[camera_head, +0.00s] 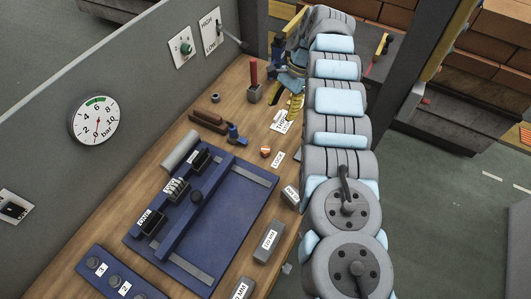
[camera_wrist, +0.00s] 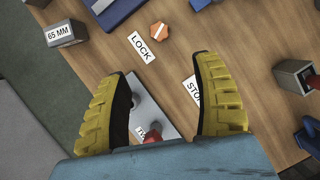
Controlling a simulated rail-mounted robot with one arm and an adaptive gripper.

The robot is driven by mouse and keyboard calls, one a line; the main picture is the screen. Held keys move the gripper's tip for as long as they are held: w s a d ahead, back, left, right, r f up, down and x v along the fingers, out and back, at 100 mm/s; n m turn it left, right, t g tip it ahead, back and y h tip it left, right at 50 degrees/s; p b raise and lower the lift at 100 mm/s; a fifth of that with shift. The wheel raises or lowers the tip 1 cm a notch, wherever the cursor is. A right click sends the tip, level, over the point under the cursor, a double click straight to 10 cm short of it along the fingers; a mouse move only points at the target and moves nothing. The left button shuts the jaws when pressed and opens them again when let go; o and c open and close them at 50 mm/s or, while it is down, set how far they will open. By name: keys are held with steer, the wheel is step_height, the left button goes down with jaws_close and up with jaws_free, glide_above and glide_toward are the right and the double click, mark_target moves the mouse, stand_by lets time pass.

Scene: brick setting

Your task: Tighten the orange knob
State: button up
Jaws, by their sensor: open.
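The small orange knob (camera_head: 265,152) sits on the wooden bench beside a white LOCK label (camera_head: 278,158). In the wrist view the orange knob (camera_wrist: 160,31) is at the top middle, with a pale stripe across it, beyond my fingertips. The LOCK label (camera_wrist: 141,46) lies just below and left of it. My gripper (camera_wrist: 163,66) is open, its two yellow ribbed fingers apart with nothing held between them. In the head view my gripper (camera_head: 295,103) is mostly hidden by my arm, farther back along the bench than the knob.
Between the fingers lies a metal plate (camera_wrist: 152,106) with a red part, partly hidden. A STOP label (camera_wrist: 193,88) is near the right finger. A red-handled block (camera_head: 254,93) stands upright behind. A 65 MM block (camera_wrist: 66,34) and blue tray (camera_head: 225,220) lie nearby.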

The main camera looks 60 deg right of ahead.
steer(key=p, duration=0.2)
glide_toward(266, 149)
steer(key=x, duration=1)
steer(key=shift+w, duration=0.1)
steer(key=c, duration=1.2)
